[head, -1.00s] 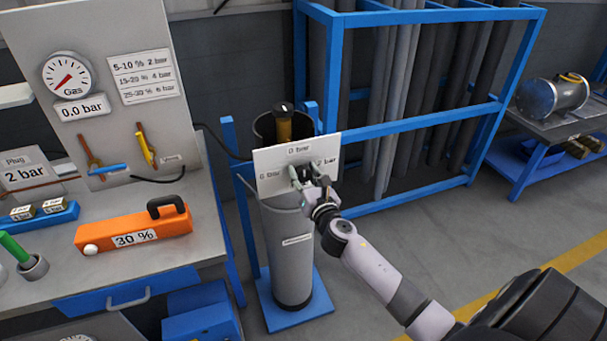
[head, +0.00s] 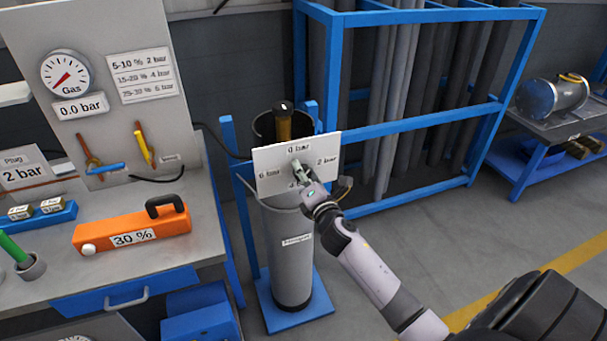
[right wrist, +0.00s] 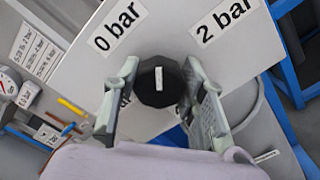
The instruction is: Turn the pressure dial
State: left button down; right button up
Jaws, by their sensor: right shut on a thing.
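The pressure dial is a black knob with a white mark in the right wrist view (right wrist: 158,82). It sits on a white plate (head: 265,160) labelled 0 bar at the top and 2 bar at the right; 6 bar is at the left and the bottom label is mostly covered. My right gripper (head: 297,170) is shut on the dial, with one finger on each side of it in the right wrist view (right wrist: 160,95). The white mark lies between the 0 bar and 2 bar labels there. In the head view the fingers mostly hide the dial. My left gripper is out of view.
A gas gauge (head: 67,74) above a 0.0 bar display stands on the left panel. A grey cylinder (head: 292,265) stands below the plate. A blue rack (head: 420,122) with dark tubes is behind. An orange 30 % block (head: 133,232) lies on the left bench.

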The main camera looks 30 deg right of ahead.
jog(key=m, duration=0.6)
jog(key=shift+m, duration=0.3)
jog(key=m, duration=0.5)
jog(key=shift+f+p, duration=0.1)
jog(key=shift+p, duration=0.3)
jog(key=m+p, duration=0.1)
jog(key=m, duration=0.5)
jog(key=shift+m+p, duration=0.3)
jog(key=shift+m, duration=0.1)
jog(key=m+p, duration=0.1)
jog(key=m, duration=0.5)
jog(key=shift+a+f+p, duration=0.1)
jog(key=shift+p, duration=0.2)
jog(key=m, duration=0.4)
jog(key=shift+m+p, duration=0.4)
jog(key=m, duration=0.5)
jog(key=shift+a, duration=0.15)
jog(key=m, duration=0.5)
jog(key=shift+m, duration=0.4)
jog(key=m, duration=0.5)
jog(key=shift+m, duration=0.4)
